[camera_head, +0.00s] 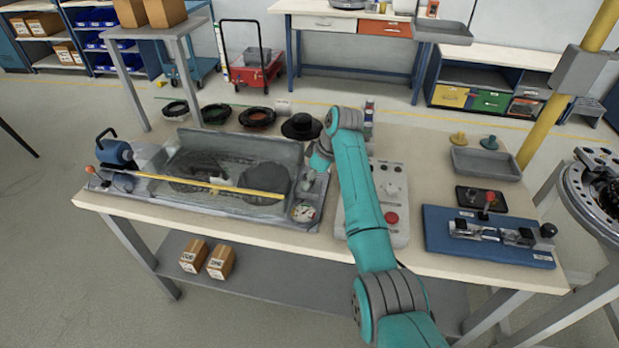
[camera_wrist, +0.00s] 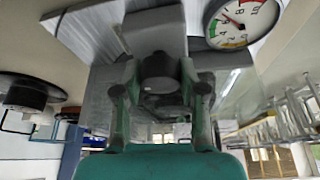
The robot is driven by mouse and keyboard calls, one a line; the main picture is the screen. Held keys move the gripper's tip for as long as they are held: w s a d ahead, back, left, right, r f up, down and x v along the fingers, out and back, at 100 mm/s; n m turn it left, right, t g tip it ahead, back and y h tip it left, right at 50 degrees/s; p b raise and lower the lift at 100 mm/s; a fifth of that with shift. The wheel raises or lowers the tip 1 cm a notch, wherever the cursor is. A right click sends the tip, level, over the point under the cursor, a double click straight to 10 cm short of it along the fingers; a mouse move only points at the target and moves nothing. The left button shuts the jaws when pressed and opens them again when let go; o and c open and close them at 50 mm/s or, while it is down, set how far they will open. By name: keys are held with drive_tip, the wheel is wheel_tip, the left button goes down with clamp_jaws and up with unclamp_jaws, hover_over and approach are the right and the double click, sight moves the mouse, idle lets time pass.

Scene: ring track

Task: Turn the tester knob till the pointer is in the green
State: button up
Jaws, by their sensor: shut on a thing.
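The tester is a grey tank unit (camera_head: 205,208) on the left of the workbench, with a round white gauge (camera_head: 303,212) at its right end. My gripper (camera_head: 318,172) reaches down to that end, just behind the gauge. In the wrist view my gripper (camera_wrist: 160,88) is shut on a dark round knob (camera_wrist: 158,70), one finger on each side. The gauge also shows at the top right of the wrist view (camera_wrist: 240,24), partly cut off.
A grey panel (camera_head: 398,235) with a red button stands right of the tester, under my arm. A blue fixture (camera_head: 440,238) and a grey tray (camera_head: 487,164) are further right. Several dark rings (camera_head: 257,118) and a black hat-shaped part (camera_head: 301,126) lie behind the tester.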

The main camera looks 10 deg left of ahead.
drive_tip(key=n+g, duration=0.1)
drive_tip(key=n, duration=0.1)
drive_tip(key=n+g, duration=0.1)
drive_tip(key=n, duration=0.2)
drive_tip(key=shift+w, duration=0.1)
drive_tip(key=shift+n, duration=0.3)
idle(0.4)
drive_tip(key=o, duration=0.9)
drive_tip(key=v, duration=1.2)
